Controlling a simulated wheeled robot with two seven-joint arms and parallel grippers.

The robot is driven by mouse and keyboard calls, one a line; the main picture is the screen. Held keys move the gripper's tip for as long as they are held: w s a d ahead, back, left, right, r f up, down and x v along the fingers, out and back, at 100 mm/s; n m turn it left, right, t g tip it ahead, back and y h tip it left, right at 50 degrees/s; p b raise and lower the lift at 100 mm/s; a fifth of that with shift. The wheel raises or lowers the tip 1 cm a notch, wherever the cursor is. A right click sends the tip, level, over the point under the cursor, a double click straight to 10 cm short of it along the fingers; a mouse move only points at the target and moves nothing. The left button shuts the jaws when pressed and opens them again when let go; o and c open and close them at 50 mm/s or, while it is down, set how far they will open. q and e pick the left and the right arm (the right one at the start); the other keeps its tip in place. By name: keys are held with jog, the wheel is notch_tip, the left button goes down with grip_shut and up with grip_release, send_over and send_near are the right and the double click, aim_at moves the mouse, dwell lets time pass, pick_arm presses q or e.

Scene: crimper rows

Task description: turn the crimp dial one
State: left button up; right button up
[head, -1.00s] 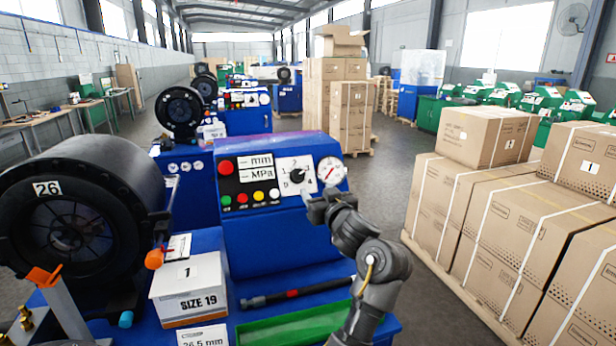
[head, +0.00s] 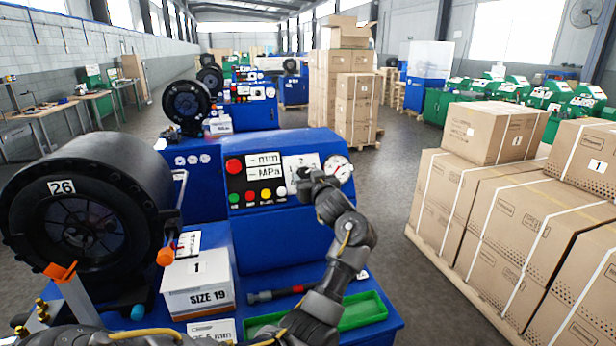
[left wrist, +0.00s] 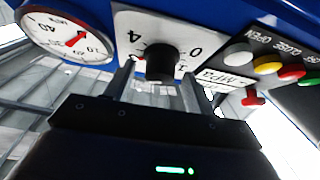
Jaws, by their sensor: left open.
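The crimp dial, a black round knob (left wrist: 162,63), sits on a white numbered plate (left wrist: 135,22) on the blue control panel. In the head view the plate (head: 312,160) shows above my left gripper (head: 305,178), which hides most of the knob. In the left wrist view my left gripper (left wrist: 158,84) is open, with one finger on each side of the knob. The left finger in that picture looks close to it; I cannot tell whether either finger touches. My right gripper is not in view.
A pressure gauge (head: 338,169) is right of the dial plate. A red button (head: 234,166) and several coloured buttons are left of it. A SIZE 19 box (head: 198,289) and a green tray (head: 362,311) sit below. Cartons (head: 500,215) stand at the right.

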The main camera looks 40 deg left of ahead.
pick_arm(q)
jog(key=c, duration=1)
jog(key=shift+n, duration=0.3)
